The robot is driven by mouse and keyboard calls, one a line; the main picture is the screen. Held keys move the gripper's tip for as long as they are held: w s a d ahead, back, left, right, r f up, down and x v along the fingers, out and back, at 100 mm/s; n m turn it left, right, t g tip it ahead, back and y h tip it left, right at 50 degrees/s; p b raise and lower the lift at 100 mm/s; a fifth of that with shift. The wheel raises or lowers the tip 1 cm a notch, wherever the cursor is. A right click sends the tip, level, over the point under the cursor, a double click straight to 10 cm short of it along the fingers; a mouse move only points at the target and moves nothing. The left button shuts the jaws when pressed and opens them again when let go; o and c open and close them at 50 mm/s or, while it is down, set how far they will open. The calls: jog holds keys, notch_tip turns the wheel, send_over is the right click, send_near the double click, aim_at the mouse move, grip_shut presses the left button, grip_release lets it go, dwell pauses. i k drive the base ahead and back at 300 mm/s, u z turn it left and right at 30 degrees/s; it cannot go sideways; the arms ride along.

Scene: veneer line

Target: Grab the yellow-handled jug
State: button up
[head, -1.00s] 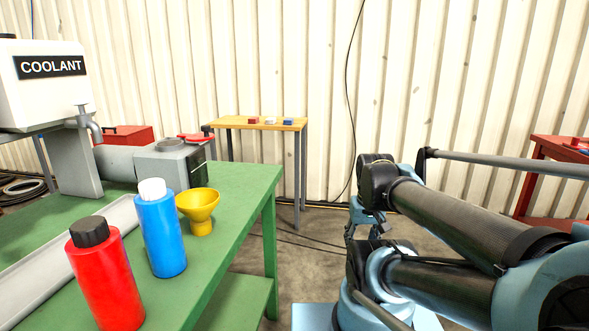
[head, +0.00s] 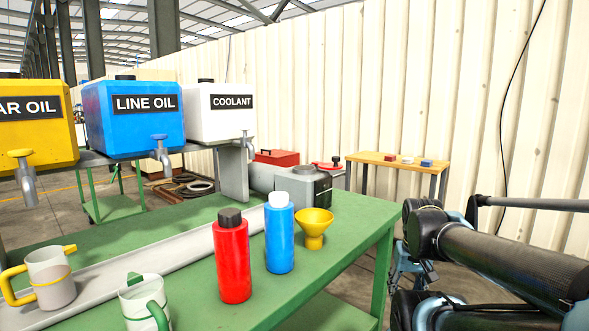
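The yellow-handled jug (head: 50,283) is a pale grey jug with a yellow handle on its left, a yellow band and a yellow spout at its upper right. It stands upright at the lower left of the head view, at the grey tray on the green table. My arm shows at the lower right, far from the jug. I cannot make out my gripper's fingers in this view.
A green-handled jug (head: 142,303) stands just right of the yellow-handled one. A red bottle (head: 232,262), a blue bottle (head: 280,238) and a yellow funnel (head: 314,226) stand farther right on the green table (head: 345,232). Yellow, blue and white tanks with taps rise behind.

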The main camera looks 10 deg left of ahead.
aim_at(49, 269)
jog(key=u, duration=0.55)
jog(key=k, duration=0.5)
jog(key=u, duration=2.3)
jog(key=k, duration=0.45)
jog(key=z, duration=0.4)
